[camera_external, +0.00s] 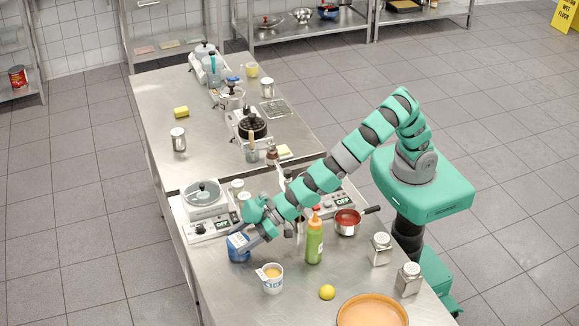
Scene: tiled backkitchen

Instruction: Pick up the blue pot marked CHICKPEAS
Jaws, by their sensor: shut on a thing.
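A blue pot (236,249) stands near the left edge of the front steel table, below the appliance with the round lid. My gripper (246,240) reaches it from the right and is shut on it. The fingers cover part of the pot's right side. Any marking on the pot is too small to read. I cannot tell whether the pot touches the table or is slightly above it.
A white cup (272,281), a green bottle (314,243) and a lemon (327,292) stand near the gripper. A lidded appliance (204,200) is just behind. A red-filled saucepan (347,223), two shakers (380,250) and an orange pan (373,312) are to the right.

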